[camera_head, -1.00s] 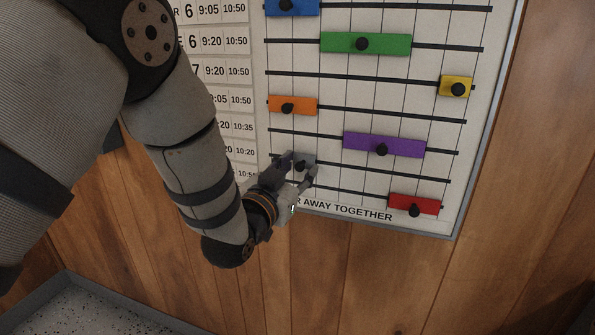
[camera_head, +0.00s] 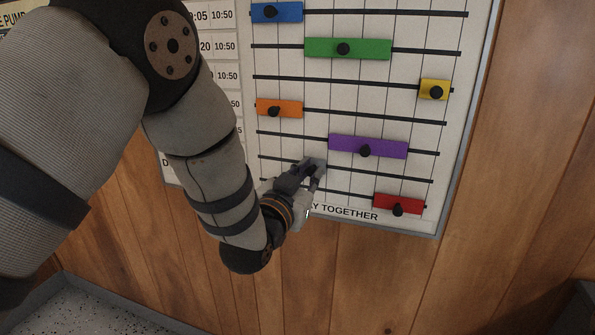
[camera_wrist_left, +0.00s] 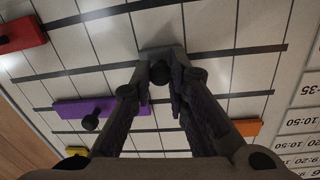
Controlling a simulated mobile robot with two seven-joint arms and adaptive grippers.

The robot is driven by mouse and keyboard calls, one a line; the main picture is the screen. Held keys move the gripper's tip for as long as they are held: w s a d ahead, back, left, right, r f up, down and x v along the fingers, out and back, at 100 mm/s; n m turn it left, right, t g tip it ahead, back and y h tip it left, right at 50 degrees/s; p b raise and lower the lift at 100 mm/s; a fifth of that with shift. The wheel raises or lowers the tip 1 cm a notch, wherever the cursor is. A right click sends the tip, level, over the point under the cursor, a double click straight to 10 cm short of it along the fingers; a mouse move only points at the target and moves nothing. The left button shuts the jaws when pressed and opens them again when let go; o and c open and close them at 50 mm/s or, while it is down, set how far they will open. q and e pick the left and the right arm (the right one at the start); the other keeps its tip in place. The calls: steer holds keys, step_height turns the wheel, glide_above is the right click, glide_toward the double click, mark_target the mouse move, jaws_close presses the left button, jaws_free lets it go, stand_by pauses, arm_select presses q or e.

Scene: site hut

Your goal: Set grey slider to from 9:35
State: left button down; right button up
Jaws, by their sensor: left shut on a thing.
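The white planning board (camera_head: 290,66) on the wall carries coloured sliders on black horizontal rails. The grey slider (camera_head: 318,163) is on the second-lowest rail, below the left end of the purple slider, and partly hidden by my fingers. My left gripper (camera_head: 310,172) is shut on its dark knob. In the left wrist view the grey slider (camera_wrist_left: 158,50) shows behind the fingertips, with the knob between the fingers of my left gripper (camera_wrist_left: 160,76). My left arm covers much of the row and time labels. My right gripper is not in view.
The purple slider (camera_head: 394,148) sits one rail above and the red slider (camera_head: 385,201) one rail below, to the right. Orange (camera_head: 291,109), green (camera_head: 376,49), yellow (camera_head: 426,83) and blue (camera_head: 290,13) sliders are higher. The grey rail is clear to the right.

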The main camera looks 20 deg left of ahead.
arm_select(q)
steer(key=shift+a, duration=0.1)
steer(key=c, duration=1.5)
jaws_free()
steer(key=shift+c, duration=0.2)
steer(key=s+a, duration=0.1)
steer(key=s, duration=1.1)
steer(key=shift+a, duration=0.2)
